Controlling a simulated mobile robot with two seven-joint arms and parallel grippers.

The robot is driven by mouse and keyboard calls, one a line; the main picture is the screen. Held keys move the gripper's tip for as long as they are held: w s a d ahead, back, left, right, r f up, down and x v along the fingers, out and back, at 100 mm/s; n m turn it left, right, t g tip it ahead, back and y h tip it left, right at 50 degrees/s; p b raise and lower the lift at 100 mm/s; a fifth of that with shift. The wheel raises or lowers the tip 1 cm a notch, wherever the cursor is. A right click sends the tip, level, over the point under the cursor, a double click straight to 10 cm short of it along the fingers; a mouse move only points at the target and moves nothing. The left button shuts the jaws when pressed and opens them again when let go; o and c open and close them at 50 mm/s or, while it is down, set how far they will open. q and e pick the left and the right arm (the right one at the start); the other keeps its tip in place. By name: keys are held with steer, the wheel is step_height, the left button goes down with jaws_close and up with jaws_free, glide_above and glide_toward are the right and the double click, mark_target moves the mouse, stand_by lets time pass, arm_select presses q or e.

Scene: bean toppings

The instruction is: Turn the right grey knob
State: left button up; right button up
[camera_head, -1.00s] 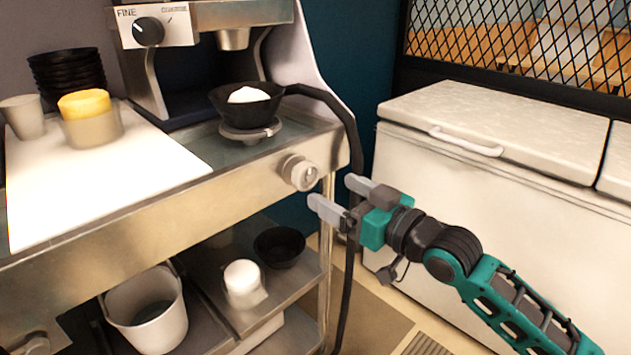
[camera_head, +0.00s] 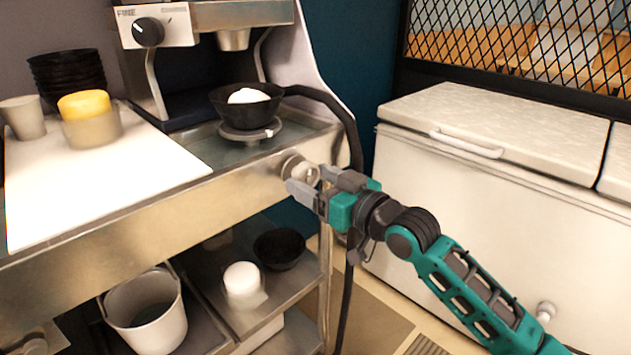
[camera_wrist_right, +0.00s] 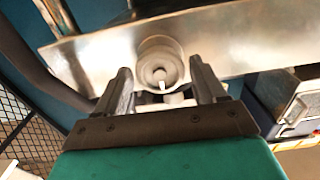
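The right grey knob (camera_head: 297,169) is on the front face of the metal counter, near its right end. It also shows in the right wrist view (camera_wrist_right: 160,66) as a round knob with a small pale pointer, between and just beyond my fingers. My right gripper (camera_head: 307,181) is open, with its fingertips at the knob. In the right wrist view my right gripper (camera_wrist_right: 165,85) has one finger on each side of the knob, with gaps visible; contact cannot be told. A second knob (camera_head: 36,345) shows at the lower left. My left gripper is not in view.
A black bowl (camera_head: 246,104) with white contents stands on a round stand above the knob. A black cable (camera_head: 352,135) hangs beside the counter's right end. A white chest freezer (camera_head: 480,190) stands to the right. Lower shelves hold a white bucket (camera_head: 165,333) and a dark bowl (camera_head: 279,249).

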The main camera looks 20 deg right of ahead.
steer(key=c, duration=0.7)
steer(key=shift+r+m+p, duration=0.15)
steer(key=shift+m+p, duration=0.35)
steer(key=shift+p, duration=0.3)
steer(key=shift+c, duration=0.3)
steer(key=m+p, duration=0.3)
steer(key=shift+r+p, duration=0.1)
steer(key=shift+p, duration=0.2)
steer(key=m+p, duration=0.2)
steer(key=shift+m, duration=0.4)
steer(key=shift+m+p, duration=0.5)
steer(key=shift+m, duration=0.5)
steer(key=m+p, duration=0.1)
steer(key=m, duration=0.4)
steer(key=shift+f+p, duration=0.2)
steer(key=shift+p, duration=0.1)
steer(key=m, duration=0.2)
steer(key=shift+m, duration=0.4)
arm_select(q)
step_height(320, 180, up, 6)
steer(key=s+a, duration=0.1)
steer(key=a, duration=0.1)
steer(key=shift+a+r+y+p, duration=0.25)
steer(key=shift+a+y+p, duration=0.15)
arm_select(e)
steer(key=shift+m, duration=1.5)
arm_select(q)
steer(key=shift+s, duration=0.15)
